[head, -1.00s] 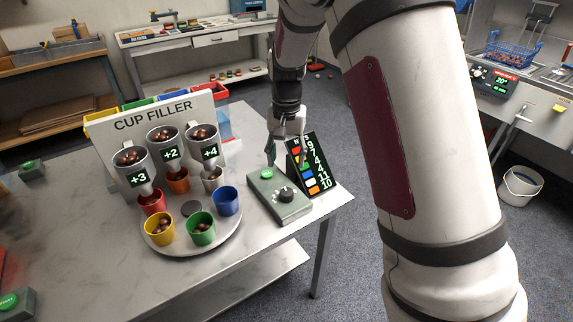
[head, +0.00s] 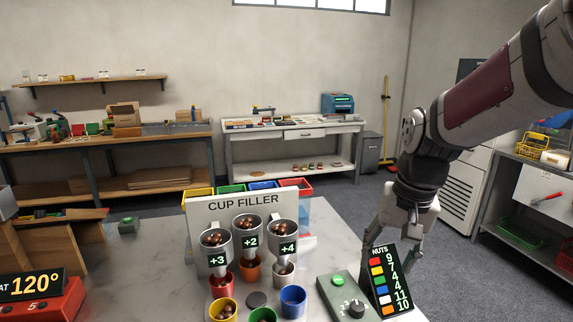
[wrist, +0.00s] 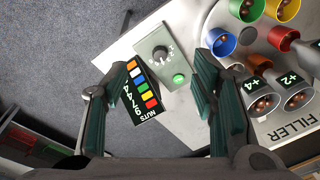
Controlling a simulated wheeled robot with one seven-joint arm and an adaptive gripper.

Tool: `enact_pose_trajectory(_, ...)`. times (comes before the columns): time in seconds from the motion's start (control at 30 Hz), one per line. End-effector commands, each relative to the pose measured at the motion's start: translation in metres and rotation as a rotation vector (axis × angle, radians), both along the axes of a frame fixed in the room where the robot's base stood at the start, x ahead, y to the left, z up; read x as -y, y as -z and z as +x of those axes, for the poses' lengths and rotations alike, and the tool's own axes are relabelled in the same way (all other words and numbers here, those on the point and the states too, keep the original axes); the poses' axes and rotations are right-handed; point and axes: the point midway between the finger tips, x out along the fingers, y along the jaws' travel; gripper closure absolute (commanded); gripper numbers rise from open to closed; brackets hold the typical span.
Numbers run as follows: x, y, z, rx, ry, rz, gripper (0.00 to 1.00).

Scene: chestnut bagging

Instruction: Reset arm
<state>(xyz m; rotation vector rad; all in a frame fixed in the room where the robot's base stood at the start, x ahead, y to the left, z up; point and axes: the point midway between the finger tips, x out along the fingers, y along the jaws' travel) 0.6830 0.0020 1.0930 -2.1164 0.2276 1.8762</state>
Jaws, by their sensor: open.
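My gripper (head: 385,240) is at the right of the head view, pointing down behind the black nuts board and beside the control box. Its fingers also show in the wrist view (wrist: 162,110), spread wide apart with nothing held between them. The green control box (head: 346,298) with a green button and black knob stands at the table's right edge; it also shows in the wrist view (wrist: 152,45). The nuts board (head: 383,283) leans beside it, with coloured squares and numbers. The cup filler (head: 245,206) has hoppers marked +3, +2 and +4 holding chestnuts.
Yellow (head: 223,310), blue (head: 293,300) and green cups stand on the filler's turntable. Coloured bins (head: 262,186) sit behind the sign. A red device reading 120° (head: 40,300) is at the left. Grey floor is open right of the table (wrist: 70,50).

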Motion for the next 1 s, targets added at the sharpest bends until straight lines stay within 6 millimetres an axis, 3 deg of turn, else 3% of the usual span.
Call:
enact_pose_trajectory(0.1, 0.000, -0.028, -0.041, 0.052, -0.058, -0.004, 0.47)
enact_pose_trajectory(0.3, 0.001, -0.055, -0.107, 0.129, -0.156, -0.039, 0.47)
enact_pose_trajectory(0.6, 0.004, -0.062, -0.190, 0.221, -0.272, -0.130, 0.47)
enact_pose_trajectory(0.8, 0.006, -0.059, -0.211, 0.240, -0.301, -0.165, 0.47)
enact_pose_trajectory(1.0, 0.006, -0.058, -0.212, 0.242, -0.306, -0.169, 0.47)
